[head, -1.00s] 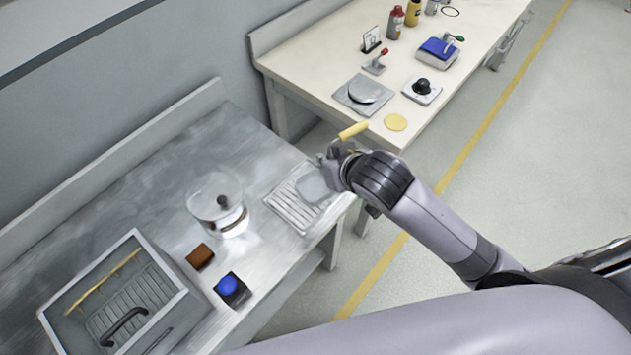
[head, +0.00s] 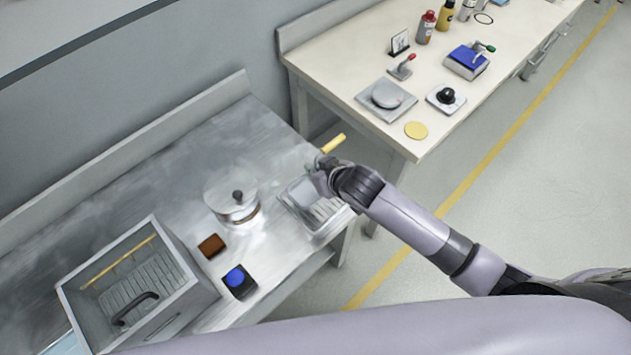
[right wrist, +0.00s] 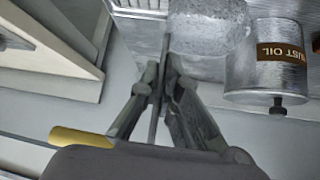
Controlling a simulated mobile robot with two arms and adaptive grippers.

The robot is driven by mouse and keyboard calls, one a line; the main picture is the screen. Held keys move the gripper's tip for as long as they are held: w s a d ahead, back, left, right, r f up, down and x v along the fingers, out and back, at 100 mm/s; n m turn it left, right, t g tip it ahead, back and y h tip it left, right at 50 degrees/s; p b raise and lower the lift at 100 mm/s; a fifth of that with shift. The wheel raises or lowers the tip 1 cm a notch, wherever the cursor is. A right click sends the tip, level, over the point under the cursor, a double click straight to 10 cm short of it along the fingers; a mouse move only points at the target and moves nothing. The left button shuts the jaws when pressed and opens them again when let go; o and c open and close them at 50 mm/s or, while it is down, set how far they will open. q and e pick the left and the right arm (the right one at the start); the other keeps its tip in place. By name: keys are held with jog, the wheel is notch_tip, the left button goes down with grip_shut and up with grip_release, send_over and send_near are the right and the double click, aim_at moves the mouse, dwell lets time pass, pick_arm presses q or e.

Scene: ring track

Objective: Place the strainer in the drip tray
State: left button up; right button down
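The strainer's mesh bowl (head: 302,190) is pale grey and its yellow handle (head: 333,144) sticks out behind my right gripper (head: 320,172). The gripper is shut on the strainer between bowl and handle. The drip tray (head: 325,214) is a ribbed metal tray at the right end of the steel bench. The bowl covers the tray's back left part; I cannot tell whether it touches. In the right wrist view, the shut fingers (right wrist: 160,95) stand between the mesh bowl (right wrist: 208,28) and the yellow handle (right wrist: 80,138). My left gripper is not in view.
A brown block (head: 211,246), a blue-topped block (head: 238,280) and an open grey box (head: 190,262) lie farther left. A cream table (head: 350,50) with several items stands behind.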

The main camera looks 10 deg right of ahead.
jog(key=shift+f, duration=0.8)
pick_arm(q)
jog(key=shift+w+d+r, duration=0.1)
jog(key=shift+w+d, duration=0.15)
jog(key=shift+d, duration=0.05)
pick_arm(e)
jog(key=shift+f, duration=2)
jog(key=shift+f, duration=0.1)
jog(key=c, duration=1.8)
grip_release()
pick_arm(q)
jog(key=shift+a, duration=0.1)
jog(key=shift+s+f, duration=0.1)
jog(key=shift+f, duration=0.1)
pick_arm(e)
jog(key=v, duration=1.2)
jog(key=shift+s, duration=0.1)
